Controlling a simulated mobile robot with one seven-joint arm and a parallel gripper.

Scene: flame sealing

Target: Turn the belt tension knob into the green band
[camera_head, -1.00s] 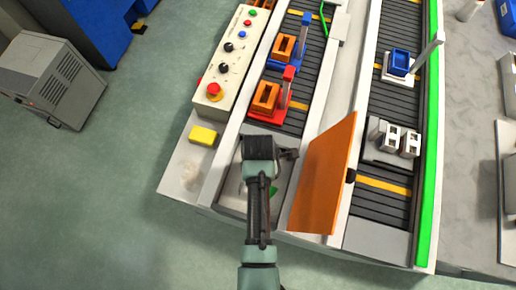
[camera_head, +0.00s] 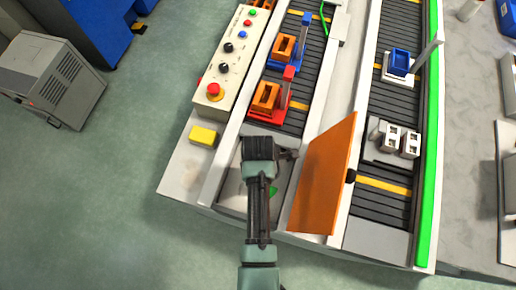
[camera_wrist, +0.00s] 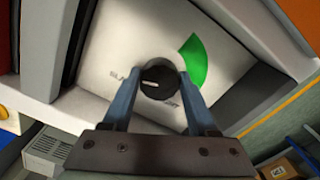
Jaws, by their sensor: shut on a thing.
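The belt tension knob (camera_wrist: 160,80) is a round black dial with a white pointer line on a pale plate. In the wrist view its pointer line points left, toward lettering that is partly hidden. The green band (camera_wrist: 193,62) is a wedge printed on the plate, up and right of the knob; the line is not in it. My gripper (camera_wrist: 160,88) has its two blue-grey fingers on either side of the knob and is shut on it. In the head view my arm's end (camera_head: 268,150) covers the knob, and a bit of the green band (camera_head: 273,191) shows beside my arm.
An orange panel (camera_head: 322,180) stands tilted just right of my arm. A control box with buttons (camera_head: 228,60) and a yellow block (camera_head: 203,135) lie to the left. Red (camera_head: 266,105) and blue carriers sit on the belt beyond.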

